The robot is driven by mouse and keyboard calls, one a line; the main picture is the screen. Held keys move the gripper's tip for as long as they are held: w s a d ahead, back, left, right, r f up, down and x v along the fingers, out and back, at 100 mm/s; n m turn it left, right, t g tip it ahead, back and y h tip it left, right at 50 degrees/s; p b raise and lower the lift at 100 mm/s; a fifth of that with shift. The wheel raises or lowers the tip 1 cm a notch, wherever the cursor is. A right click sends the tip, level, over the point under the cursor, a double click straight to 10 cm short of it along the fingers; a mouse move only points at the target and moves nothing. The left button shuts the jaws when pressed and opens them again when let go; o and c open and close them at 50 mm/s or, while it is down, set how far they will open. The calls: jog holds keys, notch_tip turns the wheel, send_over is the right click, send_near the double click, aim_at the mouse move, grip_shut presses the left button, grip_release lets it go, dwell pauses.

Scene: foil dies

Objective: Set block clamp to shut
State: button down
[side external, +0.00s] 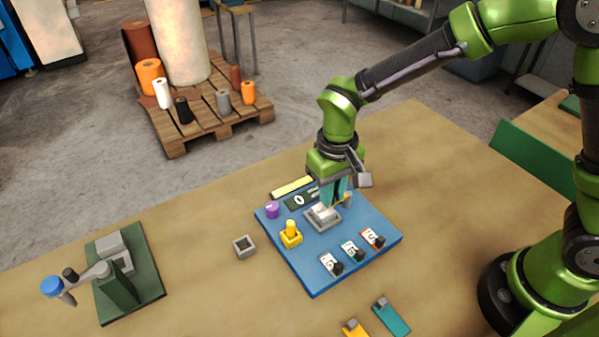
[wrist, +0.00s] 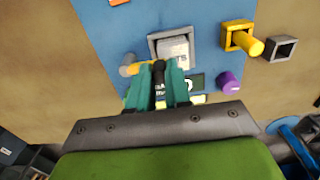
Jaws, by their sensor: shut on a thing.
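My gripper (wrist: 158,88) has teal fingers that are shut on a small black handle (wrist: 159,70), just beside a grey square holder (wrist: 153,48) on the blue board. A pale silver block (wrist: 175,50) with lettering sits in this holder; it also shows in the side external view (side external: 322,211). The black handle seems to belong to the block clamp, but my fingers hide its base and most of its length. In the side external view my gripper (side external: 334,203) points down over the holder's far side and hides part of it.
The blue board (side external: 318,275) also bears a yellow holder with a peg (side external: 291,234), a purple knob (side external: 272,210), a dark display reading 0 (side external: 299,200), and three labelled switches (side external: 352,250). A grey square ring (side external: 244,246) and a green-based press (side external: 125,280) stand to the left.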

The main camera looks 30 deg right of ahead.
jog(key=shift+w+r, duration=0.1)
jog(key=c, duration=1.1)
grip_release()
jog(key=shift+o, duration=0.2)
notch_tip(320, 180, up, 17)
jog(key=s+d+m+t+y, duration=0.2)
jog(key=s+d+t, duration=0.5)
jog(key=s+d, duration=0.5)
jog(key=d+r+m, duration=0.1)
jog(key=d, duration=0.2)
jog(key=shift+m, duration=0.4)
